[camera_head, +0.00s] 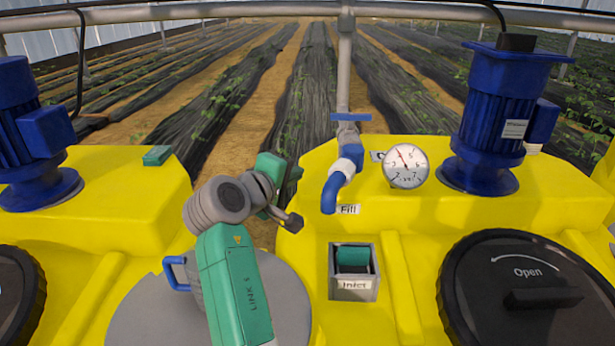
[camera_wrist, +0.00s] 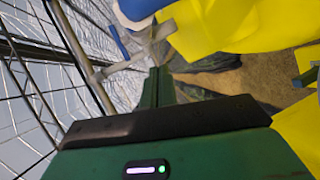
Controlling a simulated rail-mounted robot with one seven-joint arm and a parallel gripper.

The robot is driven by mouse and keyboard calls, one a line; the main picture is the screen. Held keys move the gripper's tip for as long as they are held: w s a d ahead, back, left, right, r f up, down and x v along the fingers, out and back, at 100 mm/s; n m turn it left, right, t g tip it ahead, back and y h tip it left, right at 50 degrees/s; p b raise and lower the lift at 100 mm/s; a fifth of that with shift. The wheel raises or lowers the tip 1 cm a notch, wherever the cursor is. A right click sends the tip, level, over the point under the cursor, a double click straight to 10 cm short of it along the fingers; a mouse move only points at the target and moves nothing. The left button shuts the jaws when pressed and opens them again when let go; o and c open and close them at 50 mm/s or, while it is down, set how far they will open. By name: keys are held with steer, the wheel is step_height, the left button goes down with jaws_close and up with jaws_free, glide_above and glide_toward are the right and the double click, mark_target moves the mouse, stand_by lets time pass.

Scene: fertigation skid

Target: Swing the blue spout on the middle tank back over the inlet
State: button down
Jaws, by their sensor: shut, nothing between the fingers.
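The blue spout (camera_head: 337,184) hangs from the pipe above the middle tank (camera_head: 307,245) and points down and left, with its mouth by the Fill label (camera_head: 348,209). In the picture, its mouth is above and left of the square inlet (camera_head: 353,285), which has something green inside. My gripper (camera_head: 296,174) is left of the spout, apart from it in the head view. In the wrist view its green fingers (camera_wrist: 158,72) are shut together and empty. Part of the blue spout (camera_wrist: 138,8) shows at the top of the wrist view, beyond the fingertips.
A blue valve handle (camera_head: 350,117) sits above the spout on the vertical pipe (camera_head: 344,65). A pressure gauge (camera_head: 405,166) and a blue motor (camera_head: 495,120) stand to the right. A black lid (camera_head: 480,300) is at lower right. A green block (camera_head: 157,155) lies on the left tank.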

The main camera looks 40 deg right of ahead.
mark_target(342, 176)
steer(key=a+g+h, duration=0.2)
steer(key=a+h, duration=0.1)
steer(key=a, duration=0.5)
steer(key=s+d+p, duration=0.2)
steer(key=s+d, duration=0.1)
steer(key=d, duration=0.8)
steer(key=shift+d, duration=0.25)
steer(key=shift+f, duration=0.1)
